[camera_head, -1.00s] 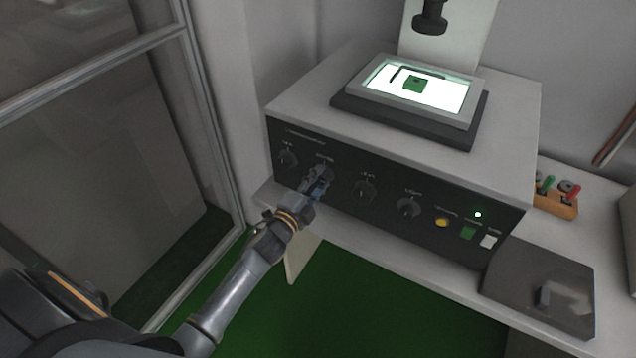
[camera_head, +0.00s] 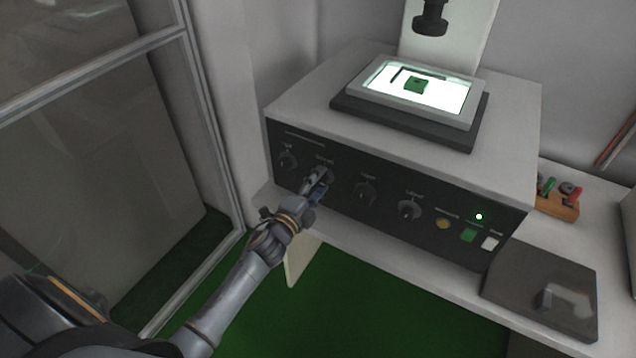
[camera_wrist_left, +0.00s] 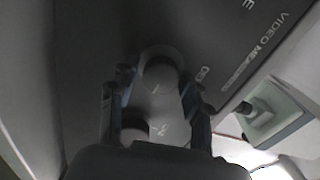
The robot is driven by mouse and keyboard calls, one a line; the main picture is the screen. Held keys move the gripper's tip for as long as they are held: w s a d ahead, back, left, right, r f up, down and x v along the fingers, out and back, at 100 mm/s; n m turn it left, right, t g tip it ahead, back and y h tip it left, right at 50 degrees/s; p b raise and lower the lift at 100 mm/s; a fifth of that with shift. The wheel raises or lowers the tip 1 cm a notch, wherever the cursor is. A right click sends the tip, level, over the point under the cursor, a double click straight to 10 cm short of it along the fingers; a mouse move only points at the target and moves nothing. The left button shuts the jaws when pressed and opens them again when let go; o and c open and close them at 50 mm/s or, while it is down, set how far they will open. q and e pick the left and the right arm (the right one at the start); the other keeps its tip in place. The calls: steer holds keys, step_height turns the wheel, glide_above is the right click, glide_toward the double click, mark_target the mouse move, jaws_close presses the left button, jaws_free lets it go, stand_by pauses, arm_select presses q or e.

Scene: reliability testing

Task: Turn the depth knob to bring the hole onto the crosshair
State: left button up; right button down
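The black front panel (camera_head: 385,208) of the measuring machine carries several round knobs in a row. My left gripper (camera_head: 319,180) is at the second knob from the left and largely covers it; I cannot read its label. In the left wrist view the fingers of my left gripper (camera_wrist_left: 157,92) stand on either side of a round knob (camera_wrist_left: 158,74) with a pointer line. Whether they press on it I cannot tell. A green part (camera_head: 415,87) with a small dark hole lies on the lit stage (camera_head: 447,98). The crosshair cannot be made out. My right gripper is not in view.
The other knobs are the far-left one (camera_head: 287,160), the third (camera_head: 364,193) and the fourth (camera_head: 408,210). Yellow, green and white buttons sit at the panel's right. A dark plate (camera_head: 520,282) lies on the bench at right. A glazed frame stands at left.

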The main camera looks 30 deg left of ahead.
arm_select(q)
steer(key=shift+s, duration=0.1)
steer(key=s, duration=0.8)
steer(key=s+a, duration=0.1)
steer(key=s, duration=0.2)
steer(key=shift+s, duration=0.4)
stand_by(1.5)
steer(key=s+f+n+g, duration=0.3)
steer(key=s+f, duration=0.1)
steer(key=f, duration=0.7)
steer(key=s+d+f+n+g+y, duration=0.1)
steer(key=s+f+n+g, duration=0.25)
steer(key=f, duration=0.65)
steer(key=s+f+n+g, duration=0.2)
steer(key=s+f, duration=0.3)
steer(key=f, duration=0.6)
steer(key=s+d+f+n+g, duration=0.1)
steer(key=s+f+n+g, duration=0.1)
steer(key=s+f, duration=0.3)
steer(key=s+d+f+n+g, duration=0.1)
steer(key=s+f, duration=0.5)
steer(key=s, duration=0.7)
steer(key=s+d+f+n+g, duration=0.1)
steer(key=s+f+n+g, duration=0.3)
steer(key=s, duration=0.5)
steer(key=shift+s+f+g, duration=0.35)
steer(key=shift+f+g, duration=0.3)
steer(key=shift+g, duration=0.1)
